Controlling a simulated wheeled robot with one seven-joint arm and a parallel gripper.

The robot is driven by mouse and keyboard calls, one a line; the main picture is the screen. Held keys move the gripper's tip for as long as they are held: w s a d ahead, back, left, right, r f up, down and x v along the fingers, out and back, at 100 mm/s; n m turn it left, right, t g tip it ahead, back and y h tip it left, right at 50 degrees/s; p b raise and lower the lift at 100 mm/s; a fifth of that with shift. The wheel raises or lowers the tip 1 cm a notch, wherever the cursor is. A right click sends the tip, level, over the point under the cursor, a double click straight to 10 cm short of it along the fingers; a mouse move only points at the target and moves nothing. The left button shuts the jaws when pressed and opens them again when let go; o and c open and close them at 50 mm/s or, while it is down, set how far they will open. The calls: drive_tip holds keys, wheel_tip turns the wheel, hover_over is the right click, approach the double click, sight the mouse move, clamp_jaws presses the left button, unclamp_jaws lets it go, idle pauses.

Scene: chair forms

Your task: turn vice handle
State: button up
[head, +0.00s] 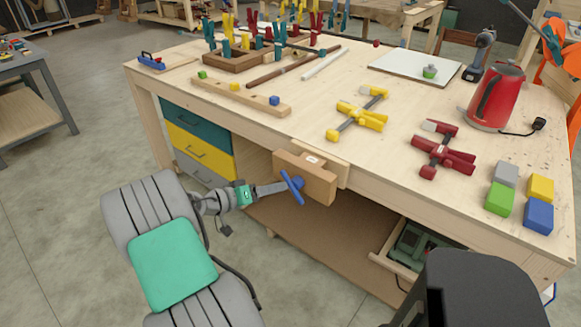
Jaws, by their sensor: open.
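The vice (318,184) is a thick wooden jaw block on the front edge of the workbench (230,133). My arm reaches in from the lower left, and my gripper (278,188) is at the handle, pointing right towards the vice. The gripper is open. The fingertips are small and partly merge with the handle, so I cannot tell whether they are around it or touching it.
Yellow clamps (358,118), red clamps (443,150), a red kettle (495,97) and coloured blocks (500,198) stand on the bench. Teal, yellow and grey drawers (200,147) are left of the vice. A lower shelf (325,237) runs beneath. Floor in front is clear.

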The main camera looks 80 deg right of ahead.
sight(291, 188)
drive_tip(key=x, duration=0.7)
drive_tip(key=shift+d+f, duration=0.15)
drive_tip(key=shift+f, duration=0.1)
drive_tip(key=shift+c, duration=0.5)
clamp_jaws()
